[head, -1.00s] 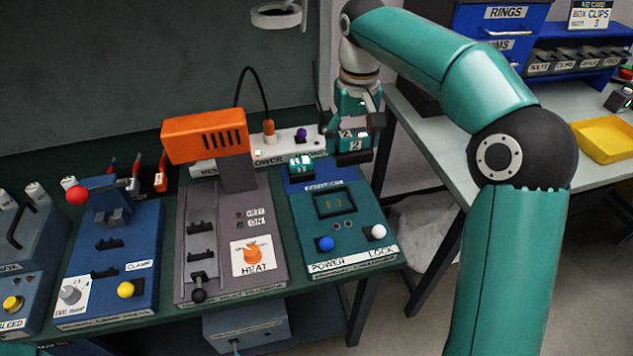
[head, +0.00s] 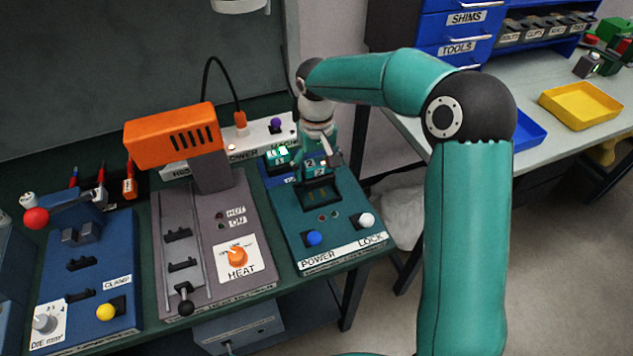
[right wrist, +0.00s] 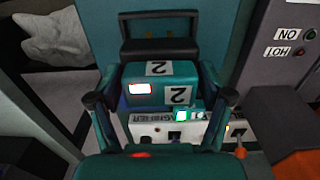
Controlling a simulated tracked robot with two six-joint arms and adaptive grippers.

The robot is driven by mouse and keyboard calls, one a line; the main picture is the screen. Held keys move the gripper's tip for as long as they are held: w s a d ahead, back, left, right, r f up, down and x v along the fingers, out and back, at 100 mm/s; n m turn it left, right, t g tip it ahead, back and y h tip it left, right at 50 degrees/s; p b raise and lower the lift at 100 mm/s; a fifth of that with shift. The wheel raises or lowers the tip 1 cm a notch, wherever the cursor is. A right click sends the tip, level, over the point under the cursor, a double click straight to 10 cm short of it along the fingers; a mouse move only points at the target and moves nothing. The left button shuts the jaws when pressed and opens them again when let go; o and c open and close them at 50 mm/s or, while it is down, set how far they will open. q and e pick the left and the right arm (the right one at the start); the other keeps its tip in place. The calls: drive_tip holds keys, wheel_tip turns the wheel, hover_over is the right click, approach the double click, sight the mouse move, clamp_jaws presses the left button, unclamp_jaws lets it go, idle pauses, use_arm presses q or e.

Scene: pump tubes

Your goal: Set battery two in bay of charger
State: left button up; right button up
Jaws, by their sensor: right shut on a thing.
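Battery two (head: 320,164), a teal block with white "2" labels, is in my right gripper (head: 322,158). In the right wrist view, battery two (right wrist: 150,88) sits between the two dark-tipped fingers of the right gripper (right wrist: 160,100), with a lit red-white window on it. The gripper is shut on it. In the head view battery two is over the back of a teal unit (head: 345,215) with POWER and LOCK controls, just behind its dark-framed bay (head: 320,193). I cannot tell whether it touches the unit. My left gripper is not in view.
A block with a green light (head: 278,155) stands left of battery two, close to it. A white power strip (head: 255,137) is behind. The grey heater unit with an orange head (head: 170,135) stands to the left, and a blue clamp unit (head: 85,275) farther left.

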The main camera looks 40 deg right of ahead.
sight(317, 182)
drive_tip(key=shift+f, duration=2.65)
drive_tip(key=shift+f, duration=0.1)
drive_tip(key=o, duration=1.4)
drive_tip(key=shift+s, duration=0.1)
wheel_tip(317, 182, up, 12)
drive_tip(key=shift+r, duration=0.1)
